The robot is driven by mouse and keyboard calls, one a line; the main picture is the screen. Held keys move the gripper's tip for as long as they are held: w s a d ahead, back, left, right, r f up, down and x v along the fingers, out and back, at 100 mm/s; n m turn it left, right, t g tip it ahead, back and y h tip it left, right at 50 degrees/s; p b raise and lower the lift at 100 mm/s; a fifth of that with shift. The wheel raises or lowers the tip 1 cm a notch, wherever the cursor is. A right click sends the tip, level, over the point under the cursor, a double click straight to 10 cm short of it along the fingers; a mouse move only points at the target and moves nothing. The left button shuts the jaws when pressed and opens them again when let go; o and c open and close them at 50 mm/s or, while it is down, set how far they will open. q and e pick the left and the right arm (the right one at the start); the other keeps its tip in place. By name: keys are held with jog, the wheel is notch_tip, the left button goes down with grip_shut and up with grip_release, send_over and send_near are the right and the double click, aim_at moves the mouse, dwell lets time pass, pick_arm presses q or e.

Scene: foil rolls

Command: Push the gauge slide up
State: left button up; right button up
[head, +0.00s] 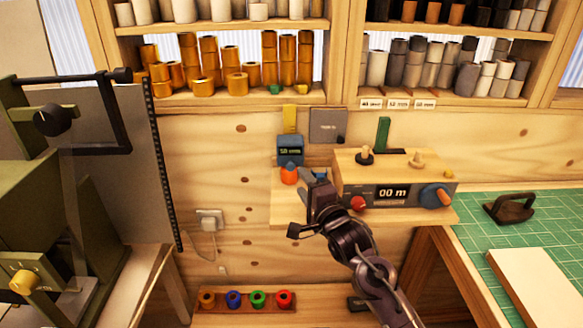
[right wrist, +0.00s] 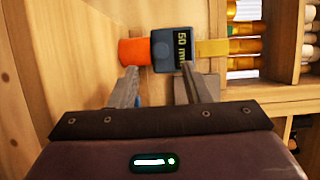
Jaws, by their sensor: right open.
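The gauge slide (head: 290,150) is a dark blue block with a lit "50 mm" display, on a yellow upright strip (head: 290,117) against the wooden wall. An orange roll (head: 289,175) stands directly below the slide, on a small wooden shelf. In the right wrist view, turned sideways, the slide (right wrist: 172,52) sits between the orange roll (right wrist: 134,52) and the yellow strip (right wrist: 212,47). My right gripper (head: 308,174) is open and empty, just right of the roll. In the wrist view its fingertips (right wrist: 159,74) reach close to the roll and slide; I cannot tell whether they touch. My left gripper is not in view.
A wooden box (head: 385,180) with a "00 m" display, red knob and blue-orange knob stands right of the gripper. A grey panel (head: 328,125) hangs right of the strip. Shelves of rolls are above. A green machine (head: 40,220) fills the left side.

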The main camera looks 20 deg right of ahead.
aim_at(291, 169)
jog(key=w, duration=0.3)
jog(key=w+p, duration=0.1)
jog(key=w, duration=0.1)
jog(key=shift+a+r, duration=0.1)
jog(key=shift+a, duration=0.2)
jog(key=shift+w, duration=0.45)
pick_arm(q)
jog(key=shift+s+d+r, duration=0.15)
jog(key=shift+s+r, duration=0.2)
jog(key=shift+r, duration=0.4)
pick_arm(e)
grip_shut()
